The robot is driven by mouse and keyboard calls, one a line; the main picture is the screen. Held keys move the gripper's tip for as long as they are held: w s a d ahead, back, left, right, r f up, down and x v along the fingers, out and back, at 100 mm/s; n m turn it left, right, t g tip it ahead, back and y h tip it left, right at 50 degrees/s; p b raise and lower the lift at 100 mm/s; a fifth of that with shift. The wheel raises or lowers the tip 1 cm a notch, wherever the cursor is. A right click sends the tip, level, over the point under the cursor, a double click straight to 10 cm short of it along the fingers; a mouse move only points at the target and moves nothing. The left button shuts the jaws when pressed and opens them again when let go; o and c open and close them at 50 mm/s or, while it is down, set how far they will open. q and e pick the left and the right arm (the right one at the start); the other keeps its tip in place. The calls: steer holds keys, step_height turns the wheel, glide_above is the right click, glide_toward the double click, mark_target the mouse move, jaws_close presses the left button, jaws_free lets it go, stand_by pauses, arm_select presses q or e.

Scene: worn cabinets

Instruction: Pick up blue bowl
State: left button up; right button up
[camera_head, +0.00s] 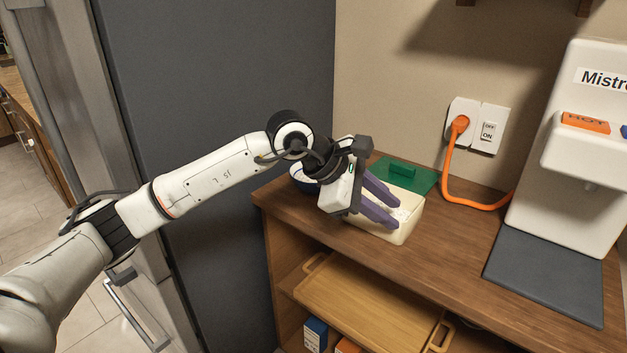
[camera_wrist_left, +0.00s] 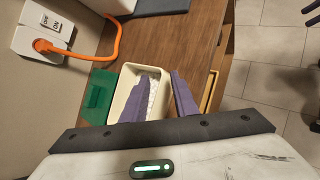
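A bowl with a blue rim and a pale side (camera_head: 299,182) stands on the wooden counter at its left end, in the head view. My left wrist and gripper body hide most of it. My left gripper (camera_head: 396,213) has two purple fingers spread apart with nothing between them. They reach over a cream container, to the right of the bowl and pointing away from it. The wrist view shows the same open fingers (camera_wrist_left: 160,76) over the container; the bowl does not show there.
The cream container (camera_head: 404,232) holds something white. A green board (camera_head: 418,178) lies behind it. An orange cord (camera_head: 447,180) runs from the wall outlet towards a white dispenser (camera_head: 566,190) at right. A wooden tray (camera_head: 365,300) sits on the shelf below. A dark panel stands left of the counter.

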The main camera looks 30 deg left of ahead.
arm_select(q)
steer(key=w+a+y, duration=0.1)
steer(key=a+y, duration=0.2)
steer(key=a, duration=0.5)
steer(key=n+y, duration=0.1)
steer(key=y, duration=0.4)
glide_toward(304, 182)
steer(key=w, duration=0.1)
steer(key=shift+g, duration=0.3)
steer(key=x, duration=0.4)
steer(key=shift+w+a, duration=0.1)
steer(key=shift+a, duration=0.3)
steer(key=shift+d+p+x, duration=0.15)
steer(key=shift+x, duration=1.35)
steer(key=shift+d+p+x, duration=0.1)
steer(key=shift+p+x, duration=0.05)
steer(key=shift+x, duration=1.35)
steer(key=shift+f, duration=0.1)
jaws_close()
